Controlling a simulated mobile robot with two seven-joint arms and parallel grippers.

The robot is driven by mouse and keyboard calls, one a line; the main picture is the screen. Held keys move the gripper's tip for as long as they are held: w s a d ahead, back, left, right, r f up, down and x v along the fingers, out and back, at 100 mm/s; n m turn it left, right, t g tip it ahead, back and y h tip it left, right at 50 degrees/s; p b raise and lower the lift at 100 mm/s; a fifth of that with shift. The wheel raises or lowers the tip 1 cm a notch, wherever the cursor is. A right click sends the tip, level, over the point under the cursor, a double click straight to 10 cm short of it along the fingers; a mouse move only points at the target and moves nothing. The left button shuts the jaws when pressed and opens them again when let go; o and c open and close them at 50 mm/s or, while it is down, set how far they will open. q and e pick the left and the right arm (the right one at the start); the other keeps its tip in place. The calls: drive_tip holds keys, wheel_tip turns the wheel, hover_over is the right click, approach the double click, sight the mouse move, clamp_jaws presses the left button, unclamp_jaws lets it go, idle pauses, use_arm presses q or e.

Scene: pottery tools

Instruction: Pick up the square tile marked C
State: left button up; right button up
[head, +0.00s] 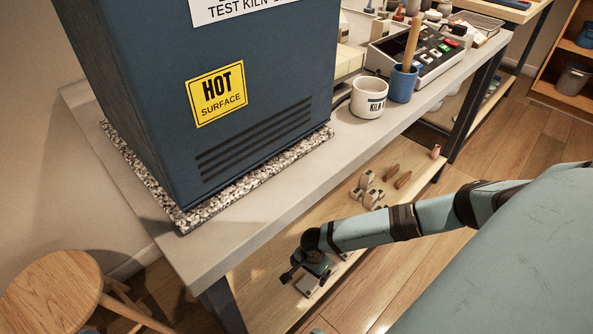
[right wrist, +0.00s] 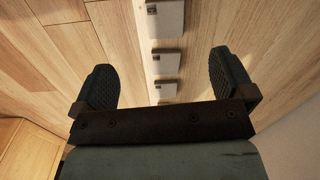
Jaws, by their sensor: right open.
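Several square grey-white tiles lie in a row on the wooden lower shelf. In the right wrist view, one tile (right wrist: 165,18) is at the top edge, a second tile (right wrist: 165,61) is in the middle, and a third tile (right wrist: 167,90) is lower down. In the head view my right gripper (head: 304,279) is over the lower shelf, partly covering the tiles. My left gripper is out of view.
The grey bench top (head: 190,255) overhangs the lower shelf (head: 262,285). A blue kiln (head: 240,60) marked hot stands on it, with a white mug (head: 368,98) and a blue cup (head: 402,84). Small pale and brown tools (head: 368,190) lie farther along the shelf. A wooden stool (head: 50,290) is at left.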

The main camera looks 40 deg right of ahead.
drive_tip(key=w+f+m, duration=0.1)
drive_tip(key=f, duration=0.1)
drive_tip(key=b, duration=0.4)
hover_over(306, 286)
drive_tip(key=f, duration=0.6)
drive_tip(key=shift+s+d, duration=0.25)
drive_tip(key=shift+f+b, duration=0.45)
drive_tip(key=shift+f, duration=0.35)
drive_tip(key=shift+w+a+f+b, duration=0.1)
drive_tip(key=shift+w+f+b, duration=0.05)
drive_tip(key=shift+f+b, duration=0.45)
drive_tip(key=shift+w+a+f+b, duration=0.1)
drive_tip(key=shift+f+b, duration=0.35)
drive_tip(key=shift+f, duration=0.1)
wheel_tip(306, 286, down, 2)
drive_tip(key=shift+f+b, duration=0.1)
drive_tip(key=shift+b, duration=0.6)
drive_tip(key=shift+f, duration=0.1)
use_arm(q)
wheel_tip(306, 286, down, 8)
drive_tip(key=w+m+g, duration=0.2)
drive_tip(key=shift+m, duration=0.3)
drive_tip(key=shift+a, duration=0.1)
use_arm(e)
drive_tip(key=c, duration=1.1)
